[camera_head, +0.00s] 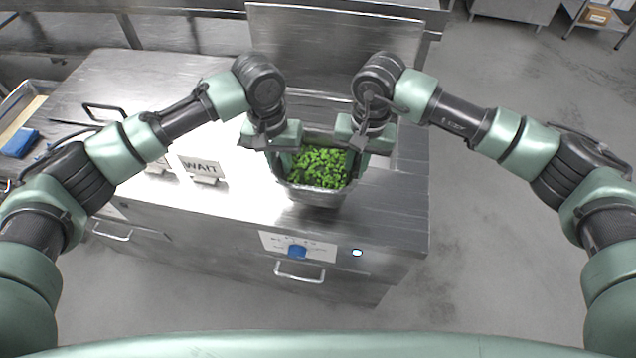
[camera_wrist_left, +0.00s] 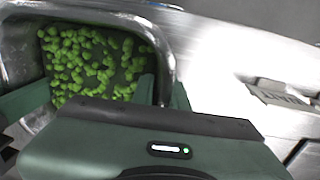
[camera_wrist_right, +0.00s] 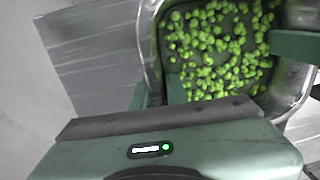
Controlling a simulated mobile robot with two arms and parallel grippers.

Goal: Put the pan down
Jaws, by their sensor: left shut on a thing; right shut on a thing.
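The pan (camera_head: 316,195) is a deep metal one with small green pieces in its bottom. It is at the front edge of the metal counter in the head view; whether it touches the counter is unclear. My left gripper (camera_head: 282,160) is shut on the pan's left wall, and my right gripper (camera_head: 358,158) is shut on its right wall. In the left wrist view the pan's rim (camera_wrist_left: 168,62) runs between the fingers. In the right wrist view the pan's rim (camera_wrist_right: 148,45) also passes between the fingers.
The metal counter (camera_head: 395,215) has bare room right of the pan. A "WAIT" sign (camera_head: 201,167) stands to the left. A panel with a blue knob (camera_head: 297,251) is on the counter's front. A raised metal panel (camera_head: 330,50) is behind. A blue object (camera_head: 20,143) lies far left.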

